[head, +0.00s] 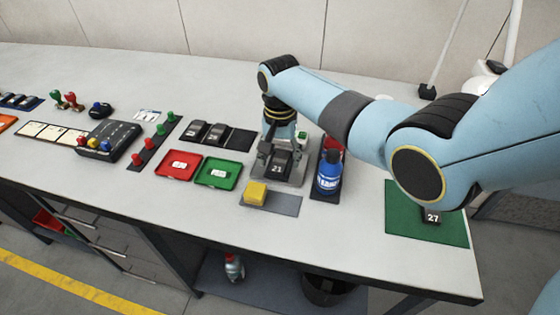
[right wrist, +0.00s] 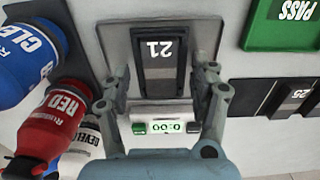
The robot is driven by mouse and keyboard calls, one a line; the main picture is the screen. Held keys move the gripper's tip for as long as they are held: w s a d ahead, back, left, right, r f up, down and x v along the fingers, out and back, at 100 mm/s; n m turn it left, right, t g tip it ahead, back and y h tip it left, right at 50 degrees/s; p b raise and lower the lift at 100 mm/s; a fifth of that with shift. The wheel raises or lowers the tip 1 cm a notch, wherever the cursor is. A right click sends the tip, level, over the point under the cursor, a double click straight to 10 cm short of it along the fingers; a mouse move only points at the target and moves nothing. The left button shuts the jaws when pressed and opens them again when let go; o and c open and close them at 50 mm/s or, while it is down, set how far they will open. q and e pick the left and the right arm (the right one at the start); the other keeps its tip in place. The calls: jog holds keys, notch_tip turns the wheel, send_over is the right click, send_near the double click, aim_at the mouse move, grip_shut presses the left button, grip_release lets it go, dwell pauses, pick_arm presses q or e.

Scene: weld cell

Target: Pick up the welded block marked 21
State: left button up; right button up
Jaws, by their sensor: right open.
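The welded block marked 21 (head: 280,168) is a dark block with a white number, sitting on a grey stand (head: 296,177) near the middle of the table. In the right wrist view the block (right wrist: 160,68) stands upside down in the picture on its grey plate (right wrist: 204,34). My right gripper (head: 273,143) is just above and behind the block in the head view. In the right wrist view its two fingers (right wrist: 160,84) are apart, one on each side of the block, with nothing held. My left gripper is not in view.
A blue bottle (head: 328,175) and a red one (right wrist: 52,118) stand close beside the stand. A yellow block (head: 255,193) is in front. Red (head: 178,176) and green (head: 232,174) trays lie left. Block 27 (head: 432,218) is on a green mat (head: 455,232).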

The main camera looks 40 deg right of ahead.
jog(key=shift+w+f, duration=0.1)
jog(key=shift+f, duration=0.25)
grip_shut()
jog(key=shift+r, duration=0.1)
